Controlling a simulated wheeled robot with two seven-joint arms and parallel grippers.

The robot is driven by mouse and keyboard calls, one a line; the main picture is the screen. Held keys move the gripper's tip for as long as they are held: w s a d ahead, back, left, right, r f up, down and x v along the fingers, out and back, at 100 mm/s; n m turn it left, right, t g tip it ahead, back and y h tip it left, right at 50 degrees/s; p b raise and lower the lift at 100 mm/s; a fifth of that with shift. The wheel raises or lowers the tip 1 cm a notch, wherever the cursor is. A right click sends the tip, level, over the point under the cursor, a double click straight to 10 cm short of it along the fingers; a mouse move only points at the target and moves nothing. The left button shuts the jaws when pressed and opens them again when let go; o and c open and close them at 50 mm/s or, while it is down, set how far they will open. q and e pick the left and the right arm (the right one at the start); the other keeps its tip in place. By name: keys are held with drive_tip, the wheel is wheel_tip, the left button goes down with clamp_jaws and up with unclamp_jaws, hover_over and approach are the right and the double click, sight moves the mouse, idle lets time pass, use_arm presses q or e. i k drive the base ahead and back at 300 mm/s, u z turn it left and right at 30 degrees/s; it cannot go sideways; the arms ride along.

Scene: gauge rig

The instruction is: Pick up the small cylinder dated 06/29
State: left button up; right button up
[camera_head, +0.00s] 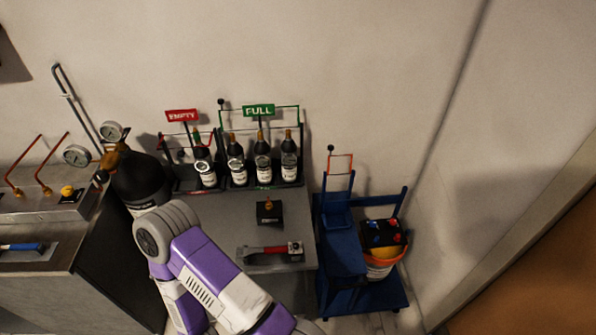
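Several small black cylinders with brass tops and white labels stand upright in racks on the grey bench. One cylinder (204,168) is in the rack with the red EMPTY sign (182,115). Three more, a left one (237,168), a middle one (263,166) and a right one (289,162), are in the rack with the green FULL sign (258,110). The dates on the labels are too small to read, so I cannot tell which is dated 06/29. A purple and grey arm of mine shows at the bottom, below the racks. Neither gripper is in view.
A large black cylinder (140,181) with gauges stands left of the racks.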

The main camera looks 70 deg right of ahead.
sight(262, 153)
drive_tip(key=k, duration=0.35)
drive_tip(key=z, duration=0.85)
